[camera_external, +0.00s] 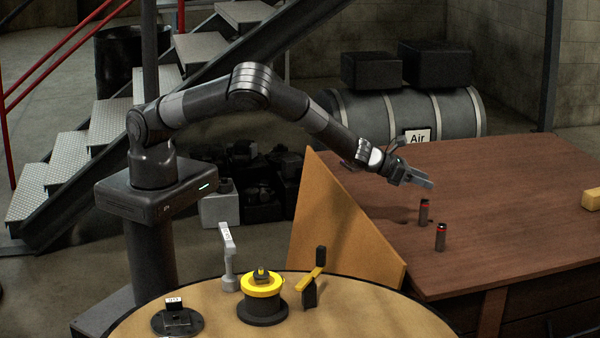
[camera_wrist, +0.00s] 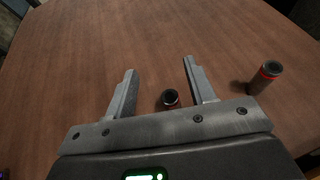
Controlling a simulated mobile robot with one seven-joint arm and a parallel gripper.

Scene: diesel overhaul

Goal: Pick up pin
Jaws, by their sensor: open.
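Two small dark cylindrical pins with red bands stand upright on the brown wooden table. In the external view one pin (camera_external: 424,212) is farther back and the other pin (camera_external: 440,237) is nearer the camera. My gripper (camera_external: 428,184) is open and empty, above the table and higher than the pins. In the wrist view one pin (camera_wrist: 170,98) shows between the two fingers of my gripper (camera_wrist: 160,67), close to the palm edge, its lower part hidden. The other pin (camera_wrist: 265,77) stands to the right, outside the fingers.
The wooden table (camera_external: 480,190) is mostly clear, with a yellow block (camera_external: 591,199) at its right edge. A tilted tan panel (camera_external: 335,225) stands at its left side. A round table (camera_external: 380,310) in front holds several fixtures, including a yellow-and-black one (camera_external: 262,285).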

